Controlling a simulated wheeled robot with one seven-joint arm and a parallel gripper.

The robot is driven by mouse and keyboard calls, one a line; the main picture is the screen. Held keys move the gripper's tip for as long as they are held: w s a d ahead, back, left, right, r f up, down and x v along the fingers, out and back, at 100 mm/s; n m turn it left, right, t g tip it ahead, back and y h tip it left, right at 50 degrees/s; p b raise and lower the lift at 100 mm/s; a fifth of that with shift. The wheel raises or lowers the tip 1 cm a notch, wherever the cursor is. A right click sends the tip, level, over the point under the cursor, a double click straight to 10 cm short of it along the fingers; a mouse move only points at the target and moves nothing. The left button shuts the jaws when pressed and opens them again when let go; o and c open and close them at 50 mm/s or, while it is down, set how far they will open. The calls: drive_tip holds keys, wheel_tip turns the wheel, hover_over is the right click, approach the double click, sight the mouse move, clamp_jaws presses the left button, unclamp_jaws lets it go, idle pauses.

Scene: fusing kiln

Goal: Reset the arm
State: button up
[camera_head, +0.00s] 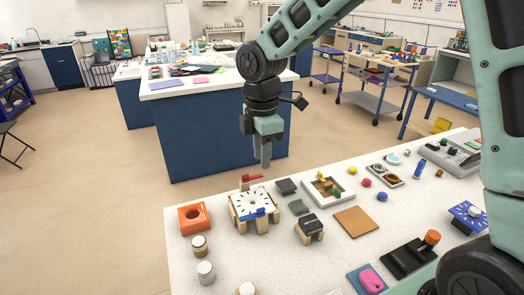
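My arm reaches in from the right of the head view and bends down at a dark elbow joint. My gripper (265,160) hangs pointing down, above and beyond the far edge of the near table. Its fingers look close together from this side, and I cannot tell whether a gap lies between them. No object shows hanging from it. Below it, a white block with a dial-like face (249,200) stands on wooden feet, with a red piece (252,178) behind it. The fingertips look apart from these things.
A blue island counter (215,142) stands behind. Open floor (75,190) lies left.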

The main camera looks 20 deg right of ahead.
drive_tip(key=shift+r, duration=0.6)
drive_tip(key=shift+s, duration=0.1)
